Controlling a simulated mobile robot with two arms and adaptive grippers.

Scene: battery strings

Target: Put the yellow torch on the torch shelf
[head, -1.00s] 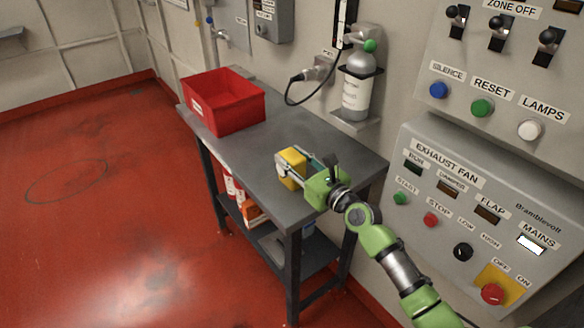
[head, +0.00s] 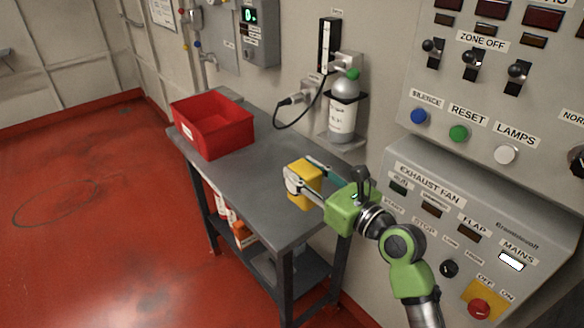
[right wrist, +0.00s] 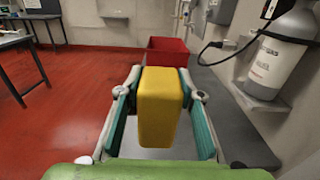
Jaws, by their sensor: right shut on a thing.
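The yellow torch (head: 305,184) is a blocky yellow body held between the fingers of my right gripper (head: 308,182), above the near part of the grey bench. In the right wrist view the torch (right wrist: 160,105) fills the space between the two fingers, and my right gripper (right wrist: 160,110) is shut on it. I cannot tell a torch shelf for certain; a small wall bracket (head: 341,142) behind the bench bears a grey cylinder (head: 342,112). My left gripper is not in view.
A red bin (head: 212,127) stands at the far end of the grey bench (head: 232,176). A black cable hangs on the wall beside the cylinder. A control panel (head: 470,190) with knobs and buttons stands close to my right arm. The bench middle is clear.

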